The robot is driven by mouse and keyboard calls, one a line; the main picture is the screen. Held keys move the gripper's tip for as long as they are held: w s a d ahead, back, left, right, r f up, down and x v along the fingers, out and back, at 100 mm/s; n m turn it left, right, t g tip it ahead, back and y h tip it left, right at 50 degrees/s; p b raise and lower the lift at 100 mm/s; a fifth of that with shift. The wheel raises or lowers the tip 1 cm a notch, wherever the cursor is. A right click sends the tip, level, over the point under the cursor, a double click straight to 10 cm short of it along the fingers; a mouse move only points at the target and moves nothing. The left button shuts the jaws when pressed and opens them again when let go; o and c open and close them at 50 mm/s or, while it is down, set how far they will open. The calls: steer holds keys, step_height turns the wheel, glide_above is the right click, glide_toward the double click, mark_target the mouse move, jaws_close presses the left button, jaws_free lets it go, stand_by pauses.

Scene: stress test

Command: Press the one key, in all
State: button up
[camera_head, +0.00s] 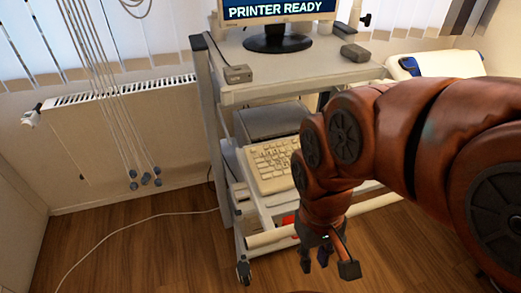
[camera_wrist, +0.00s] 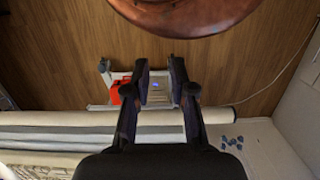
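A cream keyboard (camera_head: 268,165) lies on a middle shelf of the grey cart; my arm hides its right end. Single keys are too small to read. My gripper (camera_head: 326,262) hangs in front of the cart, lower than the keyboard and to its right, apart from it. It points downward. In the wrist view my gripper (camera_wrist: 160,68) shows two dark fingers with a gap between them and nothing held. A pale keyed edge, seemingly the keyboard (camera_wrist: 30,160), shows at the lower left there.
A monitor (camera_head: 279,15) reading "PRINTER READY" stands on the cart top (camera_head: 290,65). A red object (camera_head: 289,220) sits low on the cart; a red item (camera_wrist: 115,94) also shows in the wrist view. Hanging cords and a radiator (camera_head: 130,125) are left. Wooden floor (camera_head: 150,245) has a loose cable.

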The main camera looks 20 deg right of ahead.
jaws_close()
stand_by(1.1)
